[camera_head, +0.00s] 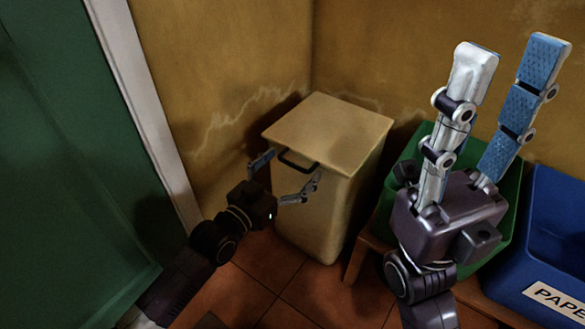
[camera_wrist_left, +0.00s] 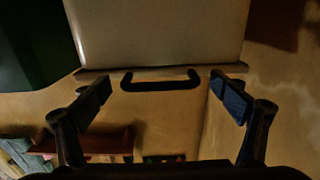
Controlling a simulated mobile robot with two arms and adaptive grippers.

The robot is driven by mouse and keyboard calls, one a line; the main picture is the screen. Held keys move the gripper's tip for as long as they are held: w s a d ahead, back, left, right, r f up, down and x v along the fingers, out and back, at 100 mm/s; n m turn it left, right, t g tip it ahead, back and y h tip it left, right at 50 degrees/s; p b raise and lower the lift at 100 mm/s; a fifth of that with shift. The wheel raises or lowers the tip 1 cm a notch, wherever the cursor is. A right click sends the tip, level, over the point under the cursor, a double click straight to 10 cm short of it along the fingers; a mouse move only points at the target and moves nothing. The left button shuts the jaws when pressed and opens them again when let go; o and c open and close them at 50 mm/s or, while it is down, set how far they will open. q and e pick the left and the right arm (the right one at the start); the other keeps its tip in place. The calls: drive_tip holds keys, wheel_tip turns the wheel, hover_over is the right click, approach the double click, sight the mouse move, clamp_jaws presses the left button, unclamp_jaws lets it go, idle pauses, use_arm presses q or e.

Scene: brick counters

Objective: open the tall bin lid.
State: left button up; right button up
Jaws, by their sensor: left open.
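The tall bin (camera_head: 320,225) is cream coloured and stands in the corner. Its flat lid (camera_head: 330,130) lies level on top and looks closed. A black bar handle (camera_head: 299,168) sticks out from the lid's front edge. My left gripper (camera_head: 288,175) is open in front of the bin, one finger to each side of the handle. In the left wrist view the handle (camera_wrist_left: 160,86) lies between the spread fingers (camera_wrist_left: 167,95), with no visible contact. The bin's front face (camera_wrist_left: 155,35) fills the top of that view. My right gripper (camera_head: 512,57) is open, empty and raised at the right.
A green bin (camera_head: 510,190) and a blue bin (camera_head: 545,210) labelled "PAPE..." stand to the right, on a low wooden support (camera_head: 362,245). A green door (camera_head: 70,150) with a white frame is at the left. Tiled floor (camera_head: 325,290) shows in front of the tall bin.

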use_arm(q)
drive_tip(key=c, duration=1.7)
drive_tip(key=shift+r, duration=0.1)
drive_tip(key=shift+r+p, duration=0.15)
drive_tip(key=shift+p, duration=0.25)
